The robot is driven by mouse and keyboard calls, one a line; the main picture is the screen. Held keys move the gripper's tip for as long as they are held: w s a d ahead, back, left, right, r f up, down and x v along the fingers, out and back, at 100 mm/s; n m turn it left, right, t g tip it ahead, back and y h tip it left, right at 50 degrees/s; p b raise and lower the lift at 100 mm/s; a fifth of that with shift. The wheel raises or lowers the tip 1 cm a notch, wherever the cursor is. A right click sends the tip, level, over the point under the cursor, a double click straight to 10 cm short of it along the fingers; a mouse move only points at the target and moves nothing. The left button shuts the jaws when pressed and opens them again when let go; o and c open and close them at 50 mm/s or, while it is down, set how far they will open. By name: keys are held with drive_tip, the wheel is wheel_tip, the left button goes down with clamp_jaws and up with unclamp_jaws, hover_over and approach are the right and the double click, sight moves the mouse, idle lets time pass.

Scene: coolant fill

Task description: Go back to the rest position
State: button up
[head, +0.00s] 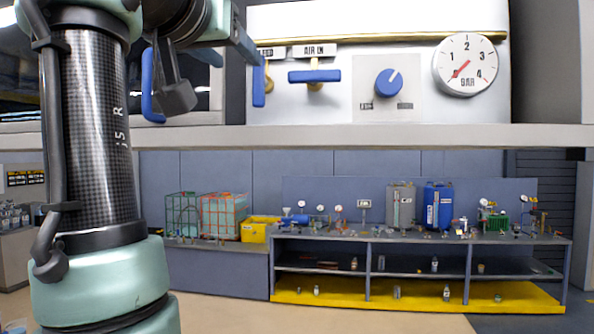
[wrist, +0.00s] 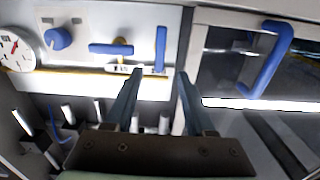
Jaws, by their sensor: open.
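My gripper (wrist: 160,73) is open in the wrist view, with nothing between its two fingers. Its tips point at the white panel (head: 350,25), near a blue lever that hangs vertically (wrist: 161,48). I cannot tell the gap; no contact shows. In the head view this lever (head: 258,80) is beside a bluish-grey gripper finger (head: 243,42), with the arm reaching in from the upper left. The AIR IN lever (head: 314,76) is horizontal; it also shows in the wrist view (wrist: 110,49).
The panel holds a blue knob (head: 389,82) and a gauge (head: 466,66) with its needle near 0. A blue door handle (wrist: 268,65) sticks out beside the gripper. A pale ledge (head: 400,137) runs below. A loaded workbench (head: 420,238) stands behind, with open floor before it.

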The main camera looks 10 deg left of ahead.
drive_tip(key=s+d+f+n+t+y+b, duration=0.15)
drive_tip(key=d+f+t+b, duration=0.35)
drive_tip(key=f, duration=0.7)
drive_tip(key=s+d+f+t, duration=0.1)
drive_tip(key=s+d+f, duration=0.1)
drive_tip(key=s, duration=0.3)
drive_tip(key=s+d+f+t+b, duration=0.1)
drive_tip(key=s+d+f+t, duration=0.1)
drive_tip(key=s, duration=0.4)
drive_tip(key=s+d+f+t+b, duration=0.1)
drive_tip(key=s+d+f, duration=0.2)
drive_tip(key=s+d, duration=0.2)
drive_tip(key=shift+s+d+f+m+h, duration=0.2)
drive_tip(key=shift+f+m+h, duration=0.05)
drive_tip(key=shift+m+h, duration=0.2)
